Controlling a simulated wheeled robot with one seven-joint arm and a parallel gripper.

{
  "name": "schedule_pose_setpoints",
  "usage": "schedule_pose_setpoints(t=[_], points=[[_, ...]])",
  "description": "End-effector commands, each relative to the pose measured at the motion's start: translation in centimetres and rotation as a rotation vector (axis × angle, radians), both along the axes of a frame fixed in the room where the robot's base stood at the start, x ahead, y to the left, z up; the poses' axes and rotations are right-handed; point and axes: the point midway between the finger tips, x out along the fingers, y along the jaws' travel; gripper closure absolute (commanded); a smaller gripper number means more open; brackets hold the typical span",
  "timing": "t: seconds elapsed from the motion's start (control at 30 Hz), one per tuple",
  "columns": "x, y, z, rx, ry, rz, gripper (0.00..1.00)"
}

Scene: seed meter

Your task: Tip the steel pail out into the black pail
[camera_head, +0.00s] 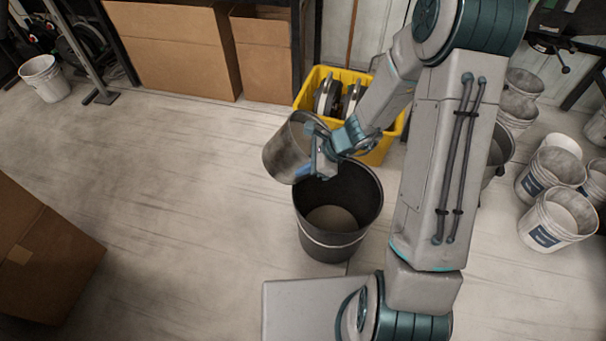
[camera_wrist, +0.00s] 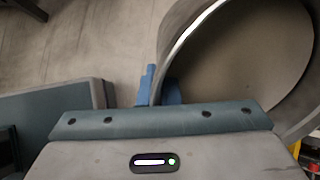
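The steel pail (camera_head: 286,152) is a grey metal bucket, held tilted above and to the left of the black pail's rim. My gripper (camera_head: 318,162) is at its right side, with the fingers on the pail's rim. In the wrist view the steel pail's rim and inside (camera_wrist: 245,60) show at the upper right, and my blue fingers (camera_wrist: 158,88) sit on its wall. A smooth tan-grey surface shows inside it. The black pail (camera_head: 335,238) stands upright on the floor below, with greyish material inside. My gripper hides part of its far rim.
A yellow bin (camera_head: 376,152) with wheel-like parts stands behind the pails. Cardboard boxes (camera_head: 172,45) stand at the back left and another (camera_head: 45,250) at the lower left. Several white buckets (camera_head: 556,222) stand at the right. The floor left of the pails is clear.

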Motion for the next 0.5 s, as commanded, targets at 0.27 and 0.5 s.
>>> schedule_pose_setpoints(t=[0.27,0.5], points=[[0.1,-1.2,-0.9,0.261,-0.020,-0.006,1.00],[0.0,-2.0,-1.3,0.506,-0.036,-0.005,1.00]])
